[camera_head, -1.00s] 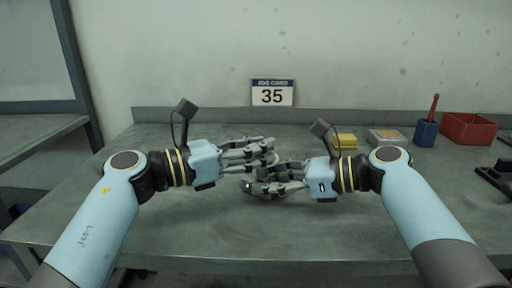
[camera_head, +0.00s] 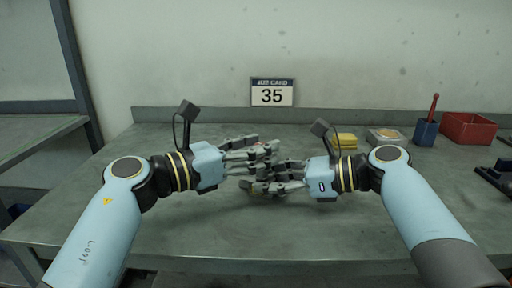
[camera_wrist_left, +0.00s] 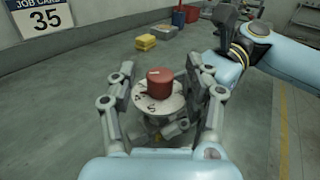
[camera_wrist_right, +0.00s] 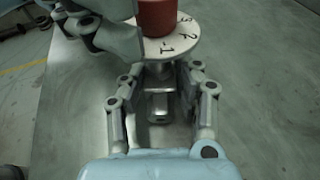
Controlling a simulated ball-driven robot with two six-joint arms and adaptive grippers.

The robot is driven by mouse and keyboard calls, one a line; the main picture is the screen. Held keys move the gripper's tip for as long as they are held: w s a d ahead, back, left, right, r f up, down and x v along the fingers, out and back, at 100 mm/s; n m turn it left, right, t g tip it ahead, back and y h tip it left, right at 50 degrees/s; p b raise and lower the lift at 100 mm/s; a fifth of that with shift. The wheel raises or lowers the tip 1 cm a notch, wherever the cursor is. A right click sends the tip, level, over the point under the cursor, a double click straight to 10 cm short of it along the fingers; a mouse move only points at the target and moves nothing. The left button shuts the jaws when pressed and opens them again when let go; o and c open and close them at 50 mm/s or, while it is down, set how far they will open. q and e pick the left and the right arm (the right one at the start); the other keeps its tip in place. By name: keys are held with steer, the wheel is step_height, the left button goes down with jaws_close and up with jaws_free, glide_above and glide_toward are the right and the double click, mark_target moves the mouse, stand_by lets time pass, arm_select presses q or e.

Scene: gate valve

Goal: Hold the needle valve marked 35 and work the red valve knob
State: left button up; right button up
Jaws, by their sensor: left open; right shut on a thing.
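The needle valve stands upright between my grippers, mostly hidden by the fingers in the head view. Its red knob (camera_wrist_left: 159,82) sits on a round white dial (camera_wrist_left: 152,103) with black numbers in the left wrist view. The grey metal valve body (camera_wrist_right: 159,104) shows below the dial in the right wrist view. My right gripper (camera_wrist_right: 160,108) is shut on the valve body. My left gripper (camera_wrist_left: 165,95) is open, its fingers spread on either side of the knob and dial, apart from the knob. The job card (camera_head: 272,93) reads 35.
Dark parts lie at the right edge. The left of the bench (camera_head: 110,200) is clear.

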arm_select(q)
steer(key=v, duration=1.2)
steer(key=w+m+g, duration=0.1)
steer(key=w+f+m+g+h, duration=0.1)
steer(key=w+g, duration=0.1)
steer(key=w+m+g, duration=0.1)
steer(key=shift+w+a+f+g+h, duration=0.15)
steer(key=shift+w+f+g+h, duration=0.15)
steer(key=shift+g, duration=0.1)
steer(key=w+d+m+g, duration=0.1)
steer(key=d, duration=0.2)
steer(key=w+d+r+m+g+h, duration=0.1)
steer(key=d, duration=0.2)
steer(key=w+d+r+m+g, duration=0.1)
steer(key=d, duration=0.3)
steer(key=shift+d+g+h, duration=0.1)
steer(key=shift+g+h, duration=0.2)
steer(key=shift+g, duration=0.1)
